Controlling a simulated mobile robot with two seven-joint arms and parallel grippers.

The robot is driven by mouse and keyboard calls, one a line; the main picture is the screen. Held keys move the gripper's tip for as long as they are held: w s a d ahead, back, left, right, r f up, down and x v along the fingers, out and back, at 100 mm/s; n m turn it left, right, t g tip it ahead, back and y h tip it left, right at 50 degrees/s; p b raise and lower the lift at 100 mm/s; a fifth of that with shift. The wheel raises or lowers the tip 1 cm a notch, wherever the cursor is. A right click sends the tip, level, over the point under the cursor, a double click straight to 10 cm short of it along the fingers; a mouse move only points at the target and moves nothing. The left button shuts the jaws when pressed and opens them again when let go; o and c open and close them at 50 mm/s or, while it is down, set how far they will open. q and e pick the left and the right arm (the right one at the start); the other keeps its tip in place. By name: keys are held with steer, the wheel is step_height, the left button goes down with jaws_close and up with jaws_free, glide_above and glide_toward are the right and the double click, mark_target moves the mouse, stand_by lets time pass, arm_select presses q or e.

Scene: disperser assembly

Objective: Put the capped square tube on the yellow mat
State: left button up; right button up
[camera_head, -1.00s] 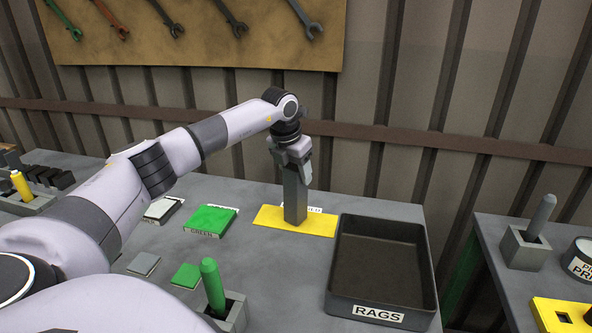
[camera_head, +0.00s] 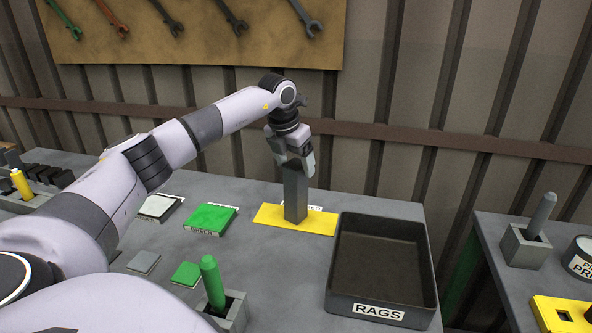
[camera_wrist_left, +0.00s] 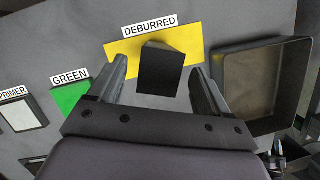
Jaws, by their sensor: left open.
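The grey square tube (camera_head: 296,193) stands upright on the yellow mat (camera_head: 265,216), which lies flat on the table. In the left wrist view, the tube's dark top (camera_wrist_left: 160,70) shows over the yellow mat (camera_wrist_left: 196,46), beside a "DEBURRED" label. My left gripper (camera_head: 295,168) is at the tube's upper end. In the left wrist view, its two fingers (camera_wrist_left: 162,80) are open, one on each side of the tube, with gaps between. I cannot make out a separate cap. My right gripper is not in view.
A dark bin labelled "RAGS" (camera_head: 380,311) stands right of the mat. Green pad (camera_head: 211,219), a white pad (camera_head: 160,207) and a green stick in a holder (camera_head: 212,283) are left and in front. A second table (camera_head: 505,285) stands right, across a gap.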

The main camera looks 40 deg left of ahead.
arm_select(q)
steer(key=v, duration=0.9)
steer(key=shift+r+b, duration=0.3)
steer(key=shift+b, duration=0.1)
steer(key=shift+s+f, duration=0.1)
steer(key=shift+s, duration=0.05)
